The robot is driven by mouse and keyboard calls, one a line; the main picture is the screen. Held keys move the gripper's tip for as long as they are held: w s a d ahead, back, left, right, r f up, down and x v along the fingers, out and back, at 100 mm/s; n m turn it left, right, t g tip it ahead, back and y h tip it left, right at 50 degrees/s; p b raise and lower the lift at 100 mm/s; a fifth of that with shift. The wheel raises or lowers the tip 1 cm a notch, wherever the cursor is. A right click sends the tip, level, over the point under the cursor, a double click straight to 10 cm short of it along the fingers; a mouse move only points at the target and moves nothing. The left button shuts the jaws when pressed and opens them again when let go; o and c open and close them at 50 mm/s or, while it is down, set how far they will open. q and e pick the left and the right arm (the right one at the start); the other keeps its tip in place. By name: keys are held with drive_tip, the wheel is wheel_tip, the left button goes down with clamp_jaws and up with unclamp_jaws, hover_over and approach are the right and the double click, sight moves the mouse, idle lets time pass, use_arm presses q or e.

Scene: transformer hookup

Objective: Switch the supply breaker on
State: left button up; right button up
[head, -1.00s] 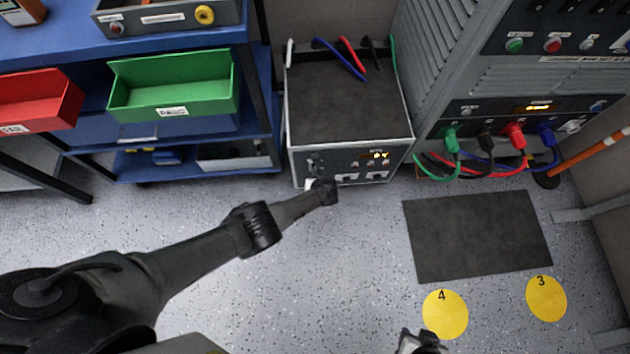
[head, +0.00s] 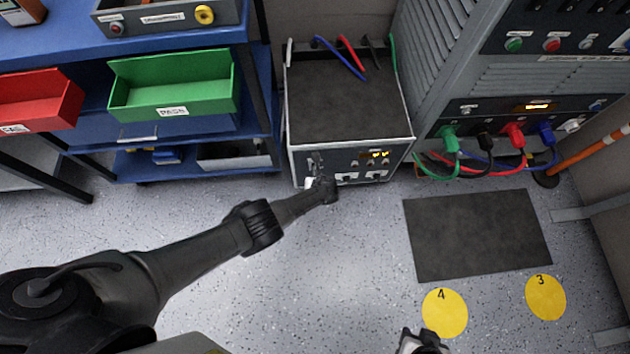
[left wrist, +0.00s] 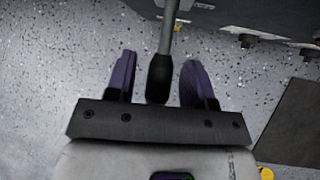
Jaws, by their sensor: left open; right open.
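The supply unit (head: 345,105) is a box with a dark top and a front panel with a lit orange display (head: 378,155). My left arm reaches to the lower left of that panel, and its wrist hides part of the front. In the left wrist view a grey lever with a black grip (left wrist: 159,82) comes down from the unit. My left gripper (left wrist: 157,62) is open, with one purple finger on each side of the lever and gaps visible. I cannot tell the breaker's position. My right gripper (head: 422,342) is open at the bottom edge of the head view, away from the unit.
A grey cabinet (head: 470,85) with green, black, red and blue plugged cables stands at the right. A blue shelf (head: 190,25) with a green bin (head: 172,90) and a red bin (head: 38,102) is at the left. A dark mat (head: 477,235) lies on open floor.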

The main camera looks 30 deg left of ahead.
use_arm(q)
drive_tip(key=p+v, duration=1.3)
drive_tip(key=shift+d+r, duration=0.15)
drive_tip(key=shift+r, duration=0.15)
drive_tip(key=shift+s, duration=0.1)
